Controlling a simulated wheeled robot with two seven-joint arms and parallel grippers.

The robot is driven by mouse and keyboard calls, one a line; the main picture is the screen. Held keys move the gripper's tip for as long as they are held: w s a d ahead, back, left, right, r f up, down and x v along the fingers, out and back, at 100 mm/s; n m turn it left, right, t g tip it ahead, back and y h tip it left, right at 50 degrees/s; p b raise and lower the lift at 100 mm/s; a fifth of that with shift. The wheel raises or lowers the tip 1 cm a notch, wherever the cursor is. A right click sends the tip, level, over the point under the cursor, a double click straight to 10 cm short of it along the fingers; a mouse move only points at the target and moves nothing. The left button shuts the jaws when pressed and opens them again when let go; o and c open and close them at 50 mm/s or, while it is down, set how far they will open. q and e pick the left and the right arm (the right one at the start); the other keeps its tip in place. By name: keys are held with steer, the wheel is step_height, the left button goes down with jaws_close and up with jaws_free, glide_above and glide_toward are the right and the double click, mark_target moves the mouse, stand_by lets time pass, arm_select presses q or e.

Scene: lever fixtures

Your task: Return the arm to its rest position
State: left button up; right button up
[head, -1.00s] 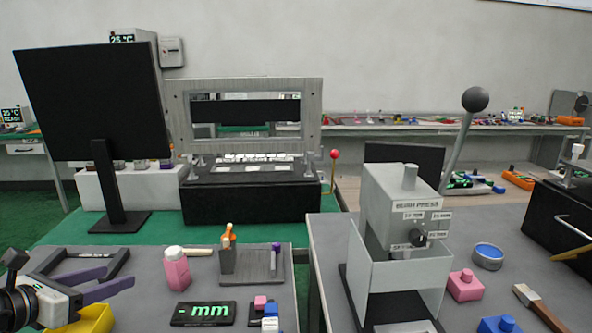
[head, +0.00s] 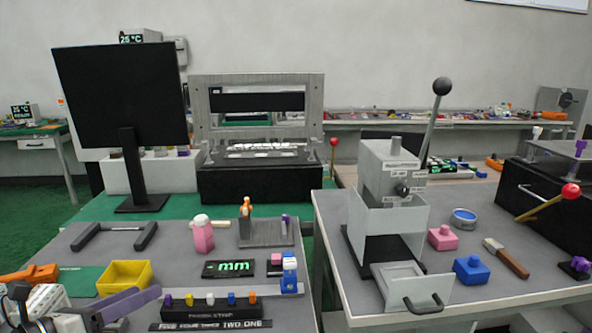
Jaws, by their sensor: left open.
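My left gripper (head: 132,307) is at the bottom left corner, partly cut off by the frame edge. Its purple fingers are apart, with nothing seen between them. It is at the front left of the grey table (head: 185,265), left of the row of coloured pegs and just in front of the yellow bin. The press (head: 388,195) stands on the right table, with its grey lever (head: 432,125) and black ball pointing up and slightly right. My left gripper is well away from this lever. My right gripper is not in view.
A yellow bin (head: 125,277), a coloured peg strip (head: 208,309), a pink bottle (head: 202,236) and a green display (head: 229,268) lie near the gripper. A monitor (head: 120,100) stands behind. A red-balled lever (head: 545,205) and pink and blue blocks (head: 471,270) are at right.

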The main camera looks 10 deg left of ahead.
arm_select(q)
steer(key=s+d+f+n+g+y, duration=0.1)
steer(key=s+d+f+n, duration=0.3)
steer(key=f+n, duration=0.4)
steer(key=s+d+f+n+g+y+b, duration=0.1)
steer(key=s+d+f+n, duration=0.2)
steer(key=d+f+n, duration=0.4)
steer(key=s+d+f+n+y, duration=0.1)
steer(key=s+d+f+n, duration=0.3)
steer(key=f+n, duration=0.6)
steer(key=d+n, duration=0.1)
steer(key=n, duration=0.2)
steer(key=shift+s+d+g+y, duration=0.3)
steer(key=shift+s+g, duration=0.05)
steer(key=shift+g, duration=0.05)
steer(key=s+d+f+n+g, duration=0.1)
steer(key=s+d+f, duration=0.1)
steer(key=d, duration=0.1)
steer(key=s+d+f+n+g+h, duration=0.1)
steer(key=s+d+f, duration=0.1)
steer(key=d, duration=0.1)
steer(key=s+d+f+n+g+h, duration=0.1)
steer(key=s+d+f+n, duration=0.1)
steer(key=s+d, duration=0.1)
steer(key=shift+s, duration=0.1)
steer(key=shift+c, duration=0.4)
